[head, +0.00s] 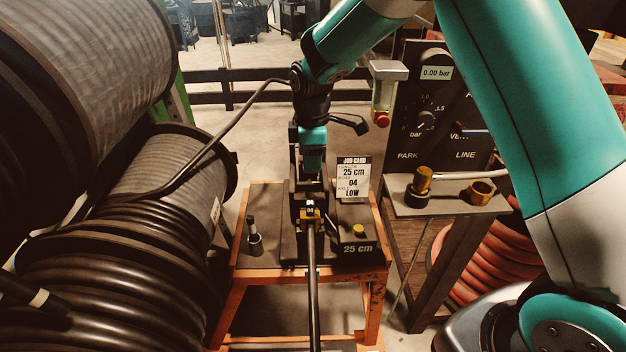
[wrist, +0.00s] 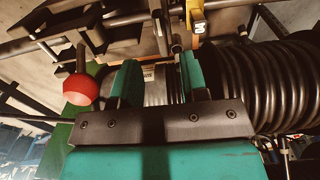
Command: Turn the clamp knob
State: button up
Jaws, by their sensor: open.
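My gripper (head: 312,160) points down over the black crimper in the head view. In the wrist view its two teal fingers (wrist: 158,72) stand apart, and nothing is visibly held between them. A dark post end (wrist: 175,43) shows near the fingertips; I cannot tell whether it touches them. A red ball on a dark stem (wrist: 80,89) is left of the fingers. The crimper's base (head: 287,245) sits on the orange-framed bench. A black hose (head: 313,290) runs to a brass fitting (head: 309,212) at the crimper. I cannot make out for sure which part is the clamp knob.
A job card (head: 353,178) and a yellow button (head: 359,230) are right of the crimper. A small cup (head: 255,243) stands at its left. Large hose reels (head: 150,200) crowd the left. A pressure panel (head: 436,85) and a shelf with brass parts (head: 480,190) are at right.

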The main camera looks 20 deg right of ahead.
aim_at(312, 183)
notch_tip(312, 183, down, 7)
jog(key=shift+r+p, duration=0.15)
jog(key=shift+p, duration=0.15)
grip_shut()
